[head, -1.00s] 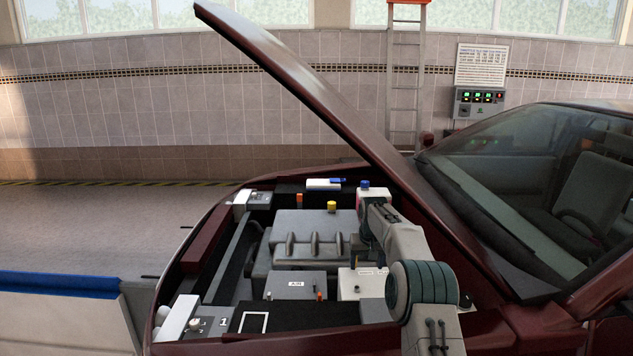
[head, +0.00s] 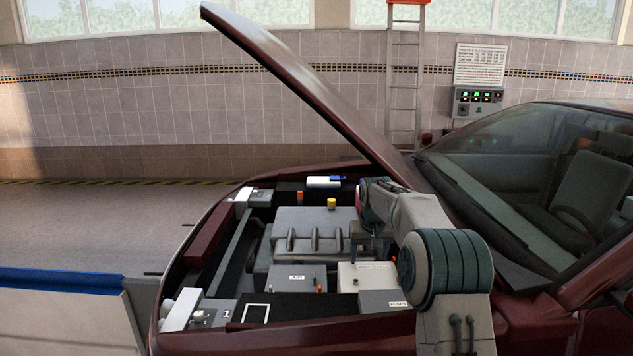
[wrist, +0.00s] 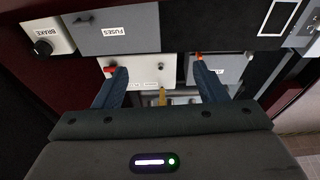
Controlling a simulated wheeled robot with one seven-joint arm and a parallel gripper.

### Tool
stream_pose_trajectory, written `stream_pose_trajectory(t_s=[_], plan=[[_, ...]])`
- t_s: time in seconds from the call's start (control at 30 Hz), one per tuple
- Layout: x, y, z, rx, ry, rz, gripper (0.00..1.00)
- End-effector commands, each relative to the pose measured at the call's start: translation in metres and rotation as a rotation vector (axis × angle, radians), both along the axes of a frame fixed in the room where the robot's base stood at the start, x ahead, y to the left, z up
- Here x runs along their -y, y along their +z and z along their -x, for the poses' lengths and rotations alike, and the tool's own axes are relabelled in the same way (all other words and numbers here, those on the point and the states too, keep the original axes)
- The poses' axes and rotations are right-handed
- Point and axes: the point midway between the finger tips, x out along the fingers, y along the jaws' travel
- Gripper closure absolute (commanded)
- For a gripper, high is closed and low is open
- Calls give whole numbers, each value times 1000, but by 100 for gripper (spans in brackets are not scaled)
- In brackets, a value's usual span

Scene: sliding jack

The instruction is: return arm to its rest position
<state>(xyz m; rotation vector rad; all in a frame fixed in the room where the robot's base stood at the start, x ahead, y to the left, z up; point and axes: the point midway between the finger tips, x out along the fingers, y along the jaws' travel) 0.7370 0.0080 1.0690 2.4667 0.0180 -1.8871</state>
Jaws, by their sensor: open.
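My gripper (wrist: 160,80) is open in the wrist view, with its two blue fingers spread apart and nothing held between them. In the head view my arm (head: 447,270) reaches over the right side of the open engine bay and bends down at its far end. The gripper's lower part (head: 357,238) shows there only small and partly hidden. A pale battery-like box (wrist: 142,70) lies beyond the fingers in the wrist view. I cannot tell exactly how far the fingertips are from it.
The raised dark red hood (head: 300,85) slants close to the arm. A fuses box (head: 385,302), an air box (head: 297,278) and the engine cover (head: 310,235) fill the bay. The windshield (head: 540,190) is on the right. Open floor (head: 90,220) lies to the left.

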Motion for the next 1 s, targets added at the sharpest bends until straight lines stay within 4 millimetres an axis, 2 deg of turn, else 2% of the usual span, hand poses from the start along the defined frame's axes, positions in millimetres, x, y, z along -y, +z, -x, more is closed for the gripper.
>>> stream_pose_trajectory(t_s=[0.03, 0.2, 0.37, 0.5, 0.77, 1.0], plan=[[-1, 14, 14, 5, 3, 4, 35], [-2, 47, 70, 4, 11, 14, 35], [-2, 69, 128, 5, 11, 19, 35], [0, 80, 182, 5, 10, 21, 35], [4, 78, 287, 7, -2, 15, 35], [7, 53, 382, 6, -14, -3, 35]])
